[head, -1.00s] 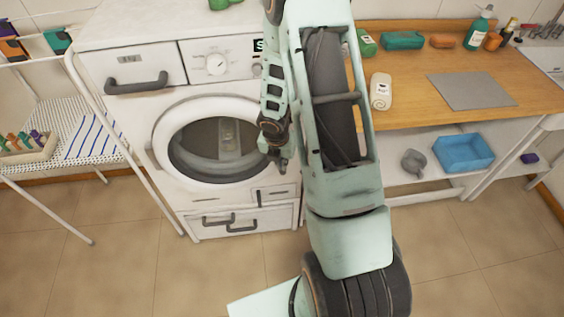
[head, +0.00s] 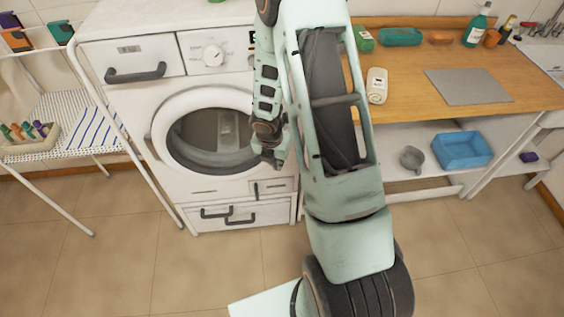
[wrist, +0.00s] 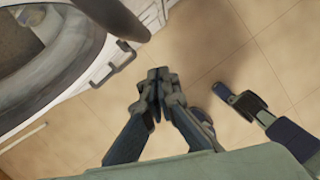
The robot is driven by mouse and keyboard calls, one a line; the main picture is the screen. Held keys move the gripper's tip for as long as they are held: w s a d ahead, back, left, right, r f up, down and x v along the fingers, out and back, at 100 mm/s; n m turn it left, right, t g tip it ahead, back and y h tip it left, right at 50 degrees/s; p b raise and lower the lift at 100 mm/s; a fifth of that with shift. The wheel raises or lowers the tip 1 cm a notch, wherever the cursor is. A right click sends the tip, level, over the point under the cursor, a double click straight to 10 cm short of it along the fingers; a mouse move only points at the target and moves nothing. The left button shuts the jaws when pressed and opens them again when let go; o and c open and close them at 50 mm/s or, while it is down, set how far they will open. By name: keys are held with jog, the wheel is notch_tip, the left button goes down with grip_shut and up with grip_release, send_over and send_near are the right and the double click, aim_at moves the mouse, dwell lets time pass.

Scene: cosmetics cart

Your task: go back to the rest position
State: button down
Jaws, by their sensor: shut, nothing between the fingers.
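My gripper (head: 271,157) hangs in front of the washing machine in the head view, just right of its round door. In the wrist view my gripper (wrist: 158,76) has its fingertips together, with nothing between them and tiled floor beyond. Part of my gripper is hidden behind my own arm in the head view.
The washing machine (head: 120,115) stands close to the gripper; its door (head: 160,132) looks closed. A wooden counter (head: 400,90) with a grey mat (head: 468,87) is at right, with a blue bin (head: 462,150) on the shelf below. The floor (head: 110,260) in front is clear.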

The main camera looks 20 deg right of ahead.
jog(key=p+v, duration=0.2)
jog(key=v, duration=0.8)
jog(key=shift+s+d+p, duration=0.2)
jog(key=shift+s+p, duration=0.05)
jog(key=shift+p, duration=0.05)
